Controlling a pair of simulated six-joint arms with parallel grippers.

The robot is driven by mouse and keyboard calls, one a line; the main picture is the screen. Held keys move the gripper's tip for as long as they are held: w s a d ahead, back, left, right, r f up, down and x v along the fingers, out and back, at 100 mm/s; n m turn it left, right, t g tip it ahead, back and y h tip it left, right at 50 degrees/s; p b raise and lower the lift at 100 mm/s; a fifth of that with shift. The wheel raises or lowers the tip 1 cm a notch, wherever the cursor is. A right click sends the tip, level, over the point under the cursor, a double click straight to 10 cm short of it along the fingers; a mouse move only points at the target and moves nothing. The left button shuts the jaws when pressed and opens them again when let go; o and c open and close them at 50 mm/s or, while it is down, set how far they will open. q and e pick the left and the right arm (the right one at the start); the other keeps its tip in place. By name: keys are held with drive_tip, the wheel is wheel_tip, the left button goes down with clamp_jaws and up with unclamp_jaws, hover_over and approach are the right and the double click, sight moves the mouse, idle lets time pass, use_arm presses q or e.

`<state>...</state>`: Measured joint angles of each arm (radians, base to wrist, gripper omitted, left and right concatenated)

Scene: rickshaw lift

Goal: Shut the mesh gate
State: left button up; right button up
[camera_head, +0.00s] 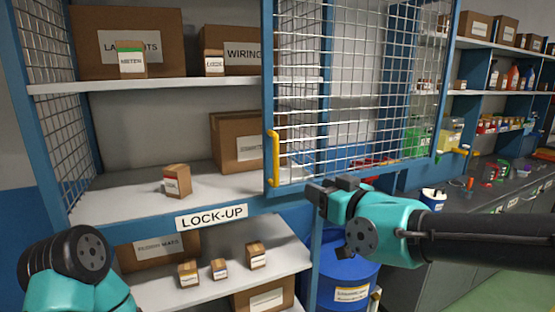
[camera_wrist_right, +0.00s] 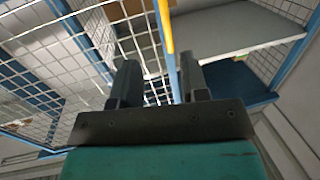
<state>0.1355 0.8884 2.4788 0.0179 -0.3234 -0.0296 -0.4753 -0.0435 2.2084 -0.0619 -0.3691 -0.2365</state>
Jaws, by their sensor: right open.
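The mesh gate (camera_head: 385,95) has a blue frame and stands open. The left part of the lock-up shelves is uncovered. A yellow handle (camera_head: 272,158) is on the gate's left upright. My right gripper (camera_head: 322,190) is open and empty, just below the gate's lower rail and right of the handle. In the right wrist view, the yellow handle (camera_wrist_right: 165,28) appears above and between the two open fingers (camera_wrist_right: 160,85), apart from them. My left arm shows at the lower left of the head view, but its gripper cannot be seen.
The lock-up shelves (camera_head: 120,196) hold boxes, including a small carton (camera_head: 177,181). A blue drum (camera_head: 340,272) stands below my right gripper. A workbench (camera_head: 495,192) with tools and containers is at the right. Space before the left shelves looks clear.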

sight(277, 159)
drive_tip(key=shift+s+d+r, duration=0.1)
drive_tip(key=shift+s+r, duration=0.2)
drive_tip(key=shift+r, duration=0.35)
drive_tip(key=shift+s+r, duration=0.25)
drive_tip(key=shift+r, duration=0.35)
drive_tip(key=x, duration=1.7)
drive_tip(key=shift+w+r, duration=0.2)
drive_tip(key=shift+r, duration=0.2)
drive_tip(key=shift+c, duration=0.3)
clamp_jaws()
drive_tip(key=shift+a, duration=0.25)
